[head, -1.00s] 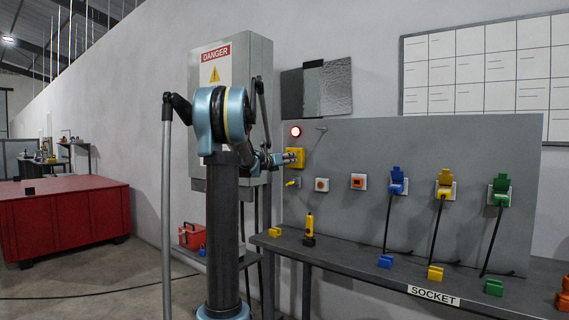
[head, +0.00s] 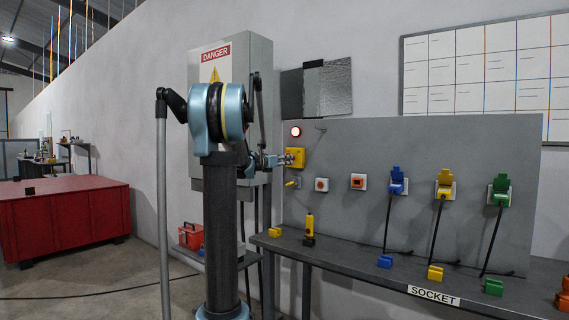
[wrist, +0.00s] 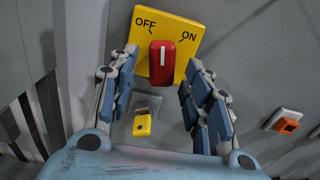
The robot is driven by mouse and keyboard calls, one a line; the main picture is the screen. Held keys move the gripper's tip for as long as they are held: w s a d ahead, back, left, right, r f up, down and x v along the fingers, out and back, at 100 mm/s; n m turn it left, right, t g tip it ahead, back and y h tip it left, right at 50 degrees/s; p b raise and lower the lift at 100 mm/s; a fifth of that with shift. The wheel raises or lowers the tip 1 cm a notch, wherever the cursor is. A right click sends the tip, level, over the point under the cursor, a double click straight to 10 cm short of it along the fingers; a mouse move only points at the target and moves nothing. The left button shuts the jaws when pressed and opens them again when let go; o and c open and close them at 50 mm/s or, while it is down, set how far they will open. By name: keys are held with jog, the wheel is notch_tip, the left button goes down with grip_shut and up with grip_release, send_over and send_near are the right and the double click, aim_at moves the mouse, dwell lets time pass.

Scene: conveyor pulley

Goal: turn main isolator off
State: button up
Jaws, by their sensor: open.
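The main isolator is a yellow plate (wrist: 196,38) marked OFF at upper left and ON at right, with a red handle (wrist: 184,57) that has a white line. In the wrist view the handle stands about upright, its top between the two words. In the head view the isolator (head: 298,154) is on the grey panel, partly behind my gripper. My gripper (wrist: 165,92) is open and empty. Its fingers show on both sides below the handle, apart from it. In the head view my gripper (head: 283,160) is just left of the isolator.
A yellow key-like switch (wrist: 142,122) sits below the isolator. An orange-red switch (wrist: 288,125) is to the right. A lit lamp (head: 296,131) is above. The bench (head: 345,255) juts out below the panel, and a grey DANGER cabinet (head: 258,55) stands left.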

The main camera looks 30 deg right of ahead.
jog(key=m, duration=0.3)
jog(key=shift+m, duration=0.3)
jog(key=shift+w+d, duration=0.1)
jog(key=shift+x, duration=1.65)
jog(key=shift+c, duration=0.2)
